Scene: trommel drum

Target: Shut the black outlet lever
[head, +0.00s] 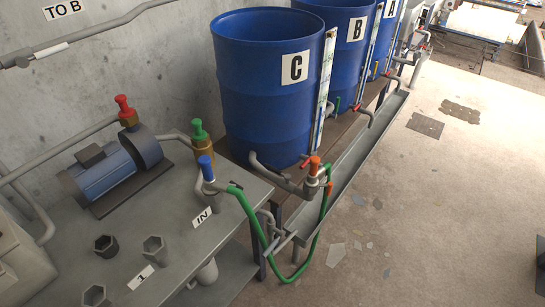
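I cannot make out a black outlet lever for certain. The levers and handles that I can tell are coloured: a red handle (123,105) above the blue pump, a green handle (198,129) on a brass-coloured fitting, a blue handle (206,167) at the bench's IN label, and an orange handle (314,165) at the outlet pipe of drum C. A green hose (251,212) runs from near the blue handle, sags below the bench edge and rises towards the outlet of drum C (265,115). Neither of my grippers is in view.
A grey bench (180,250) carries the blue pump (103,172) and dark hexagonal sockets (105,245). Blue drums B (340,55) and A stand behind drum C. A metal trough (352,150) runs along their front. The concrete floor (440,210) at right is mostly clear.

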